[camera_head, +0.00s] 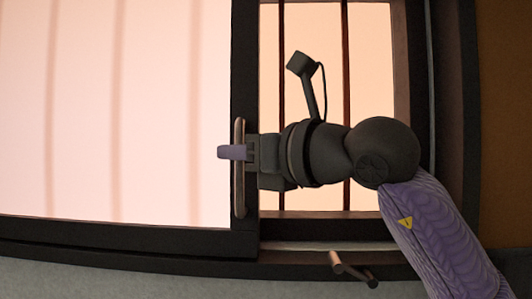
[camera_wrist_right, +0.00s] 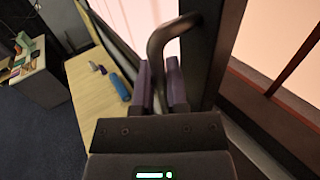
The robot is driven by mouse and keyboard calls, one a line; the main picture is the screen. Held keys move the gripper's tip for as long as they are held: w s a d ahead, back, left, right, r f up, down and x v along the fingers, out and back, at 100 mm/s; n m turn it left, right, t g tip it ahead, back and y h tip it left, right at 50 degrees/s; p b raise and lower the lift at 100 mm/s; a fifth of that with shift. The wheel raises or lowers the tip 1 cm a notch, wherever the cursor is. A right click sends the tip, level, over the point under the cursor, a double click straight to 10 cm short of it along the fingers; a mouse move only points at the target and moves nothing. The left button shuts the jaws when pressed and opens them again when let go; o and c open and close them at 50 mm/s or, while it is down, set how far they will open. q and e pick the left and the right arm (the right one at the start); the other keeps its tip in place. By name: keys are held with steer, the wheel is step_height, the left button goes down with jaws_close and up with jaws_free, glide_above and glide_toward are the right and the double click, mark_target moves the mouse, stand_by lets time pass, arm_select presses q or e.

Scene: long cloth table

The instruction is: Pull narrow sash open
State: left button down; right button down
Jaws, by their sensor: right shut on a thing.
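A dark-framed sash with a pale glowing pane (camera_head: 120,110) fills the left of the head view. Its right upright bears a bar handle (camera_head: 239,200). My right gripper (camera_head: 232,152) reaches in from the right and is shut on this handle, with its purple fingers around the bar. The wrist view shows the handle (camera_wrist_right: 158,42) curving up from between the two fingers (camera_wrist_right: 161,88). Part of the bar is hidden behind the fingers. To the right of the sash upright is an opening or pane with thin dark bars (camera_head: 346,80). My left gripper is not in view.
A dark outer frame (camera_head: 465,120) borders the right side. A short peg-like fitting (camera_head: 353,271) sticks out below the frame. The wrist view shows a wooden tabletop (camera_wrist_right: 92,95) with a blue cylinder (camera_wrist_right: 119,87), and a cluttered cabinet (camera_wrist_right: 40,85) beyond.

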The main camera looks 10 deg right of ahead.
steer(key=shift+w+a+r, duration=0.1)
steer(key=shift+w+a, duration=0.1)
steer(key=shift+a, duration=0.45)
steer(key=shift+w+a, duration=0.15)
steer(key=shift+a, duration=0.45)
steer(key=c, duration=1)
jaws_free()
steer(key=shift+o, duration=0.2)
steer(key=b+v, duration=0.4)
steer(key=v, duration=0.6)
steer(key=shift+b, duration=0.3)
steer(key=shift+w, duration=0.1)
